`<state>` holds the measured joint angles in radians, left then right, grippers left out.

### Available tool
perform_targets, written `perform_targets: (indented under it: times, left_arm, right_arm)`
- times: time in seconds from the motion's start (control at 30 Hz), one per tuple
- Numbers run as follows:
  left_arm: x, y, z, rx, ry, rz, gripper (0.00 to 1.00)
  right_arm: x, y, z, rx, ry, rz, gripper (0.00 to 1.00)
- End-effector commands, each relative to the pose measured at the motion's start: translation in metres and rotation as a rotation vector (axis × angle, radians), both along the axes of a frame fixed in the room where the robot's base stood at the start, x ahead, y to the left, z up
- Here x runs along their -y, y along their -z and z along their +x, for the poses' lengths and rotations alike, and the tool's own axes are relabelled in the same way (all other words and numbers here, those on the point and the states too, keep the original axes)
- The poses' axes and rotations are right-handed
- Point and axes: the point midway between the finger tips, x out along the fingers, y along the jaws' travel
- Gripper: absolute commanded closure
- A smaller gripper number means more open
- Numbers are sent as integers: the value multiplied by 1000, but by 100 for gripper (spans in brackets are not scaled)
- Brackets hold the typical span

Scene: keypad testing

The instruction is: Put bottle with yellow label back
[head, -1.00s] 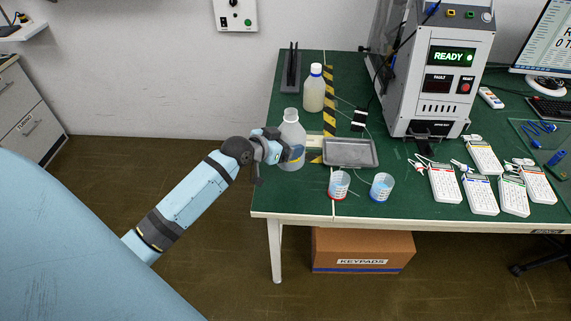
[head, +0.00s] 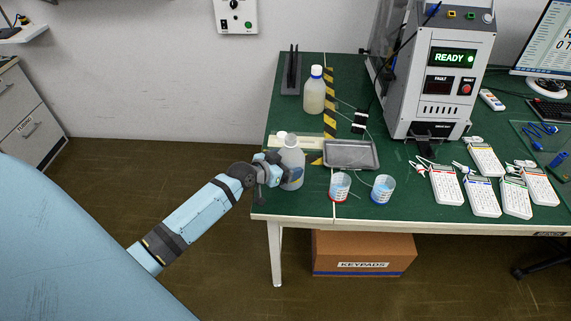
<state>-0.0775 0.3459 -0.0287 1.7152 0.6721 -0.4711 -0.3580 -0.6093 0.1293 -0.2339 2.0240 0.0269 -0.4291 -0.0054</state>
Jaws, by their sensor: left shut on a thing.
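A whitish translucent bottle (head: 291,157) stands upright at the left front of the green bench, with no cap seen on it. My left gripper (head: 284,174) reaches it from the left and is shut on its lower part. A small patch of yellow and grey-blue shows low on the bottle; the label is mostly hidden. I cannot tell whether its base touches the bench. A second bottle (head: 314,92), with a white-blue cap and pale yellowish contents, stands farther back. My right gripper is out of view.
A small white object (head: 281,135) shows just behind the held bottle. A grey metal tray (head: 350,155) and two cups (head: 339,186) (head: 382,189) are to its right. Black-yellow tape (head: 330,105) runs beside the rear bottle. A tester (head: 444,80) and several keypads (head: 446,185) fill the right.

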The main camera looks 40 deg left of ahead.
Motion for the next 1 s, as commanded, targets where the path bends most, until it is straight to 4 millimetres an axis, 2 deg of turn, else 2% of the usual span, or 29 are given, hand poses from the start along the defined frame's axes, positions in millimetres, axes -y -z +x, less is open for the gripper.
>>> perform_targets:
  times: [0.03,0.07,0.1,0.37,0.53,0.8,1.0]
  left_arm:
    - [0,2,0,0,0,1,9]
    - [0,1,0,0,0,0,2]
    - [0,1,0,0,0,0,0]
    - [0,-4,0,1,0,-1,0]
    - [-5,-11,-22,-2,0,1,0]
    - [-18,-33,-75,-2,1,2,0]
    - [-24,-45,-100,-2,0,0,0]
  right_arm:
    - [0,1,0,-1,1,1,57]
    - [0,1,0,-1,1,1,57]
    - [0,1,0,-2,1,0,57]
    - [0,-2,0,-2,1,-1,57]
    - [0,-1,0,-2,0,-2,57]
    - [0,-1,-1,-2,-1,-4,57]
    - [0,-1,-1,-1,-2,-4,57]
